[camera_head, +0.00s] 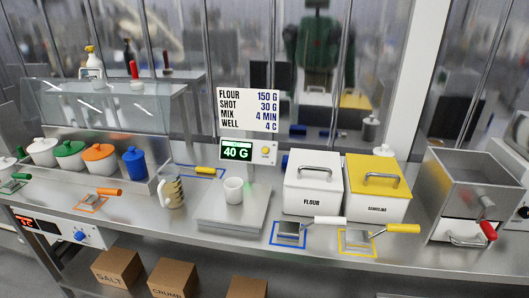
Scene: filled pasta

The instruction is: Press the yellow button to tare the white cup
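The white cup (233,190) stands upright on the flat steel plate of the scale (220,212), in the middle of the counter. Behind it is the scale's display (237,152), which reads 40 G in green. The yellow button (265,151) is a small round spot on the white panel just right of the display. Neither of my grippers shows in the head view, so I cannot tell how they stand.
The white flour bin (312,188) and yellow semolina bin (378,190) stand right. Scoops lie in front on blue (289,231) and yellow (357,238) marked squares. A recipe sign (248,110) is above the display.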

